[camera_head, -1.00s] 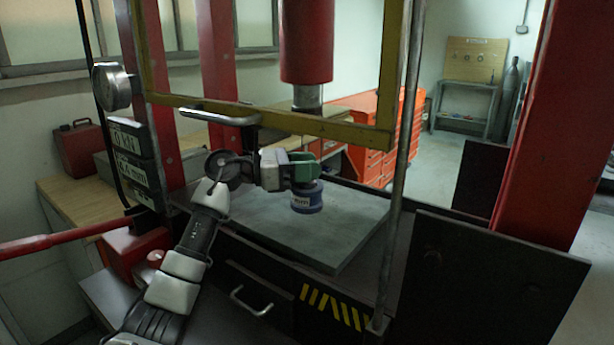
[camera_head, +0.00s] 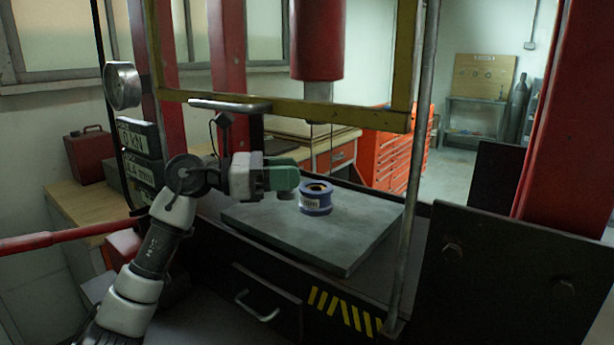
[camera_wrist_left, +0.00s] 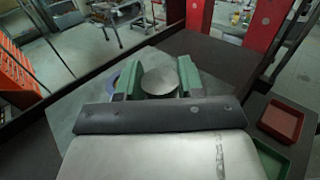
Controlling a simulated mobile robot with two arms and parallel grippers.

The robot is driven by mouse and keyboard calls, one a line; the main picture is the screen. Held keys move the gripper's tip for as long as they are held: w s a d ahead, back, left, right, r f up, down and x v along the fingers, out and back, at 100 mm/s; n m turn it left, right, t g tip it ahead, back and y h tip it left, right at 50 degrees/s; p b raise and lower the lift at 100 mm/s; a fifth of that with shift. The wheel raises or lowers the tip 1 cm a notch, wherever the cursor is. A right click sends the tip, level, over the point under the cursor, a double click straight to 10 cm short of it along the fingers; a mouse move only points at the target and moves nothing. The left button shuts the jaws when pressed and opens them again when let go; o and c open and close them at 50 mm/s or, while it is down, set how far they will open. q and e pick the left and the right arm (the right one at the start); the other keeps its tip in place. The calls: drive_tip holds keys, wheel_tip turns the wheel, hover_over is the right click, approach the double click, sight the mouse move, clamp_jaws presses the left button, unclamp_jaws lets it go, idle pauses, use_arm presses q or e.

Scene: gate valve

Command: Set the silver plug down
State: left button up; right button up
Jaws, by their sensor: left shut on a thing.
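My left gripper (camera_head: 284,177) is over the grey plate (camera_head: 350,248) of the press, just left of the blue ring (camera_head: 316,205). In the left wrist view, its green fingers (camera_wrist_left: 159,78) are shut on the silver plug (camera_wrist_left: 160,82), whose round, flat top faces the camera. The blue ring (camera_wrist_left: 111,78) is partly hidden behind the left finger there. The ring stands on the plate with its dark opening facing up. In the head view the plug is mostly hidden by the fingers, and I cannot tell its gap to the plate. My right gripper is not in view.
The yellow press frame (camera_head: 290,112) and red ram (camera_head: 316,45) are above the plate. A steel rod (camera_head: 413,180) stands at its right edge. The plate's front and right are bare. A red tray (camera_wrist_left: 283,119) and green tray (camera_wrist_left: 271,160) show in the wrist view.

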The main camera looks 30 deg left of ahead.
use_arm(q)
drive_tip(key=s+a+r+b, duration=0.1)
drive_tip(key=s, duration=0.8)
drive_tip(key=shift+r+b, duration=0.3)
drive_tip(key=shift+b, duration=0.05)
drive_tip(key=shift+a, duration=0.15)
